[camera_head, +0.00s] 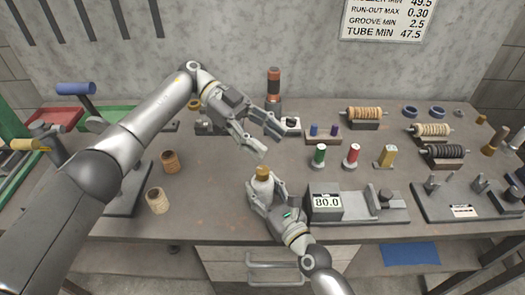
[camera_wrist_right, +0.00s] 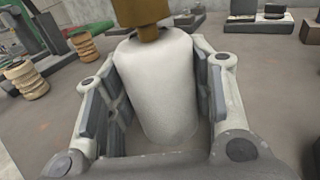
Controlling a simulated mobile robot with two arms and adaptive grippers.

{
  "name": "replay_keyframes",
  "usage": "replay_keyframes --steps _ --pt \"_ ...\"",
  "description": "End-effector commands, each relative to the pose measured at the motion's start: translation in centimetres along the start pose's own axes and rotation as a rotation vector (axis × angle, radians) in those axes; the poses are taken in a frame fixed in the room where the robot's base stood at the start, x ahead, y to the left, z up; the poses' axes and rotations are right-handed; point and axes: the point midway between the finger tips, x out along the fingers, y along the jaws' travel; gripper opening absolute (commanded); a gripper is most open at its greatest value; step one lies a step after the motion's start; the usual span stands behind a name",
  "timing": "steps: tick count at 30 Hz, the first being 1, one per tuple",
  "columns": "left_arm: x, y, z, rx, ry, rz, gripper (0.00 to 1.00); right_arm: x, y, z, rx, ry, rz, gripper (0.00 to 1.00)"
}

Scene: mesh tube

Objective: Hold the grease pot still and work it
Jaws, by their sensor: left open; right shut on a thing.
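The grease pot (camera_head: 262,186) is a white, rounded body with a brown-gold top (camera_head: 262,172). It stands upright near the front middle of the bench. My right gripper (camera_head: 264,198) is shut on its white body, with a finger on each side; the pot body (camera_wrist_right: 158,85) fills the middle of the right wrist view between the fingers. My left gripper (camera_head: 270,140) is open and empty. It is above and behind the pot, apart from the top, with its fingers pointing right and down.
Two ribbed brown spools (camera_head: 170,162) (camera_head: 157,200) stand on the left. Bench between them and the pot is clear.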

Motion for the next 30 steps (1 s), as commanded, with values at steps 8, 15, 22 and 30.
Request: replay_keyframes --steps 8,15,22,30 --pt "-0.1 -3.2 -2.1 0.394 0.134 -0.286 0.51 0.0 0.0 0.0 0.0 0.0 -0.001 0.16" --pt "-2.0 -5.4 -3.6 0.752 0.146 -0.623 0.51 0.0 0.0 0.0 0.0 0.0 -0.001 0.16" --pt "-3.8 -5.8 -3.1 1.024 0.021 -0.904 0.51 0.0 0.0 0.0 0.0 0.0 -0.001 0.16" --pt "-4.1 -4.5 -0.5 1.281 -0.262 -1.114 0.51 0.0 0.0 0.0 0.0 0.0 0.0 0.16"
